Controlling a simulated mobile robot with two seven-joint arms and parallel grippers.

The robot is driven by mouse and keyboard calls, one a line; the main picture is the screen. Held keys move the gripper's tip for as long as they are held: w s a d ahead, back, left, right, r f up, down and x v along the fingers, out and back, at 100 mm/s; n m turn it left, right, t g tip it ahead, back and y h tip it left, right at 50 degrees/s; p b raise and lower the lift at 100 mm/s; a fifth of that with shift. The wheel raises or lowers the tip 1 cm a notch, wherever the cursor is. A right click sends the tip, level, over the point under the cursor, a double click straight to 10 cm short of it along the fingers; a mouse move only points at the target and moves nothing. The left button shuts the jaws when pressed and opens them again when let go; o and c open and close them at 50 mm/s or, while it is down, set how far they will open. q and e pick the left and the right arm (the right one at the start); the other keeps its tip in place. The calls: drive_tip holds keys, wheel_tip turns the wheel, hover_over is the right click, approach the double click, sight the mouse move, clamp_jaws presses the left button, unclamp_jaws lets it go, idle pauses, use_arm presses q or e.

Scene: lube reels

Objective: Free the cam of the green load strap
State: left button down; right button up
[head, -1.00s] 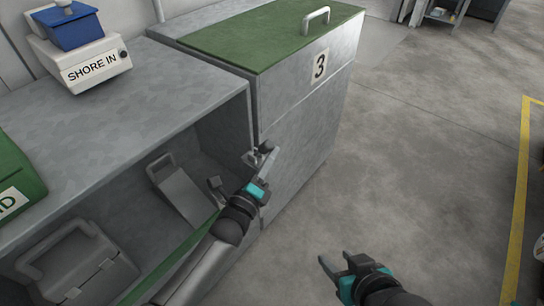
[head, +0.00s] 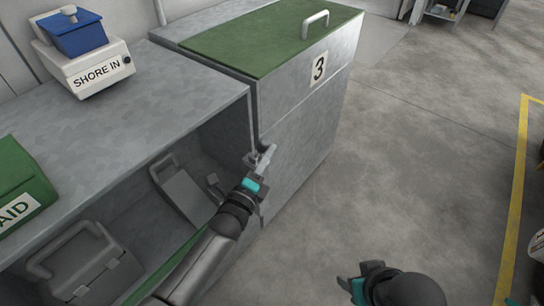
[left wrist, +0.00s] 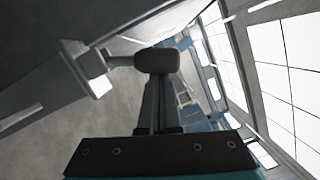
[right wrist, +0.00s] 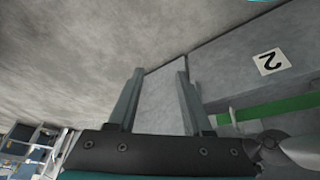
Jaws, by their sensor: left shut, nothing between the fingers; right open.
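The green load strap (head: 170,270) runs along the front of the open locker bay; it also shows in the right wrist view (right wrist: 265,112). My left gripper (head: 265,158) is shut and empty at the bay's right edge post. In the left wrist view a grey lever with a blocky end (left wrist: 157,60), seemingly the cam's, sits right at the shut fingertips (left wrist: 157,82). I cannot tell whether they touch.
A closed locker marked 3 (head: 290,110) with a green lid stands right of the bay. Grey cases (head: 85,265) sit inside the bay.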

use_arm(q)
drive_tip(key=a+n+p, duration=0.1)
drive_tip(key=n, duration=0.1)
drive_tip(key=w+r+n+p, duration=0.1)
drive_tip(key=p, duration=0.1)
drive_tip(key=w+a+r+n+g+p, duration=0.1)
drive_tip(key=n+p, duration=0.1)
drive_tip(key=shift+a+r+n+y, duration=0.1)
drive_tip(key=shift+a+n+y, duration=0.2)
drive_tip(key=shift+w+a+n+g+p, duration=0.3)
drive_tip(key=shift+a+n, duration=0.15)
drive_tip(key=shift+n, duration=0.35)
drive_tip(key=shift+w+a, duration=0.1)
drive_tip(key=shift+a, duration=0.05)
use_arm(e)
drive_tip(key=s+f+g, duration=0.2)
drive_tip(key=s+f, duration=0.1)
drive_tip(key=f, duration=0.9)
drive_tip(key=shift+s+d, duration=0.25)
drive_tip(key=shift+s, duration=0.05)
use_arm(q)
drive_tip(key=shift+a, duration=0.15)
use_arm(e)
drive_tip(key=shift+s+f, duration=0.1)
drive_tip(key=shift+f, duration=0.05)
